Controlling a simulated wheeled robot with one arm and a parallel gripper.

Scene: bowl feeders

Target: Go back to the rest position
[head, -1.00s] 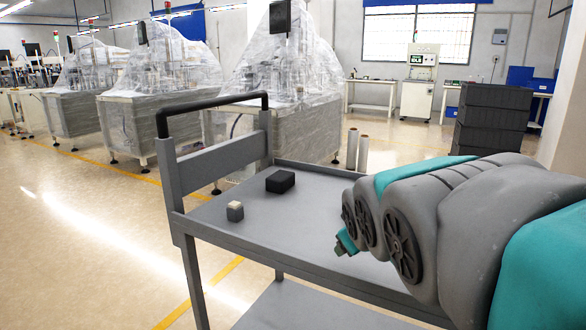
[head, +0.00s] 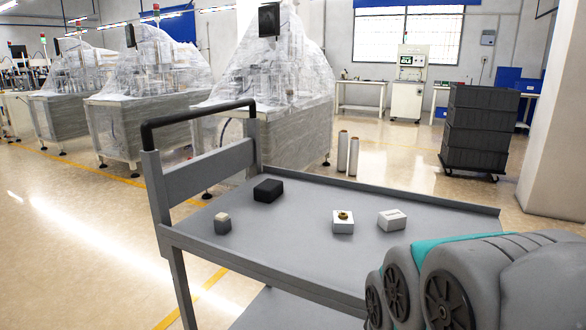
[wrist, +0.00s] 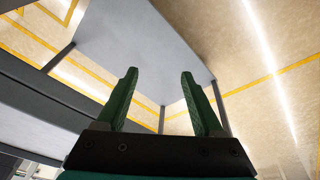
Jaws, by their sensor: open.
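My gripper (wrist: 160,92) shows in the wrist view with its two green fingers wide apart and nothing between them. It is not visible in the head view, where only my folded grey and teal arm shows at the lower right. In the wrist view the fingers point toward a plain grey surface (wrist: 150,45), with floor around it.
A grey cart (head: 290,215) with a black handle stands ahead. On its top are a black block (head: 268,190), a small grey block (head: 222,223), a white block with a brass-coloured part (head: 343,223) and a white slotted block (head: 392,219). Dark stacked crates (head: 475,130) stand behind.

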